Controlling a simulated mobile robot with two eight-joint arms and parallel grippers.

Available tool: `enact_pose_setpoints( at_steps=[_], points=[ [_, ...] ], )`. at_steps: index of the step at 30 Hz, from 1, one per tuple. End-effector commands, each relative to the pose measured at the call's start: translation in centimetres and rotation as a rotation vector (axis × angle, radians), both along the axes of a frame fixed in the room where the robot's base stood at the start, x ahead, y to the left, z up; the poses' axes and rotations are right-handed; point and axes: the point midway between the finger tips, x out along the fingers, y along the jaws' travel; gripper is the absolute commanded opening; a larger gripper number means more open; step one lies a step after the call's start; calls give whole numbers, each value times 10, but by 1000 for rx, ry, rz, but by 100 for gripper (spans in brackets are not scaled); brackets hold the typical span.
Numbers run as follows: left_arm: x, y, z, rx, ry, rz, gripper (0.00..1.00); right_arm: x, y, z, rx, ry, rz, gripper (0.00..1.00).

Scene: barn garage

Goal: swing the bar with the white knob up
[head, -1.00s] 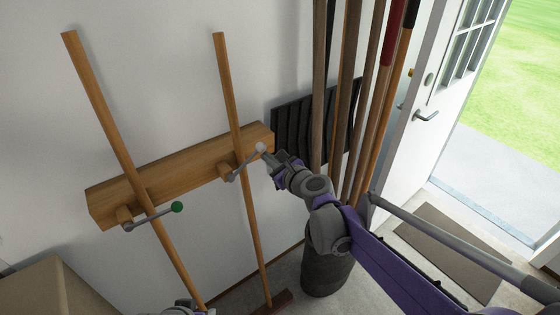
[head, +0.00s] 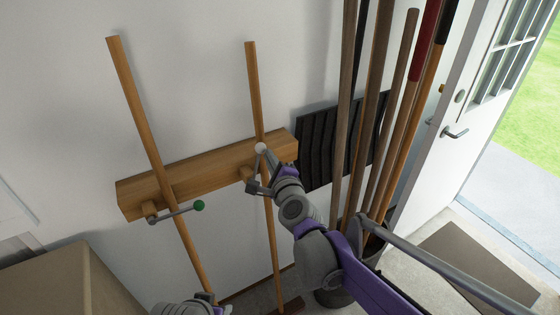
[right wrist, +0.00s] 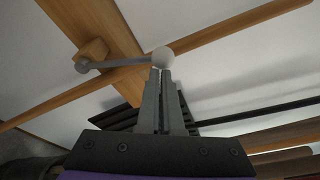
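The bar with the white knob (head: 261,148) is pivoted on the wooden rail (head: 190,179) on the wall. It points steeply up in the head view, in front of the right pole. In the right wrist view the white knob (right wrist: 162,57) is just past my fingertips, with its grey bar (right wrist: 115,64) running left to the pivot. My right gripper (head: 266,157) is at the knob, its fingers (right wrist: 161,75) together; they seem to touch the knob's underside, not grip around it. Only a piece of my left arm (head: 185,308) shows at the bottom edge; its fingers are not seen.
A second bar with a green knob (head: 199,205) sits lower left on the rail, tilted slightly up. Two wooden poles stand at the rail. Several long handles (head: 372,120) rise from a bin on the right, near the door (head: 455,110). A cardboard box (head: 60,285) is lower left.

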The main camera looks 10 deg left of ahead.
Motion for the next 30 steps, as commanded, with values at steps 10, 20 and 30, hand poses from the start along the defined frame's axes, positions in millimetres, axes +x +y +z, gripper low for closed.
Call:
enact_pose_setpoints(
  at_steps=[10,20,30],
  points=[
    [-7,0,-22,0,14,0,50,-10,18,2,-121,-86,6,0],
    [-8,0,-25,0,16,0,50,-11,20,4,-147,-105,5,0],
    [-8,0,-25,0,16,0,50,-11,19,4,-145,-105,4,0]
  ],
)
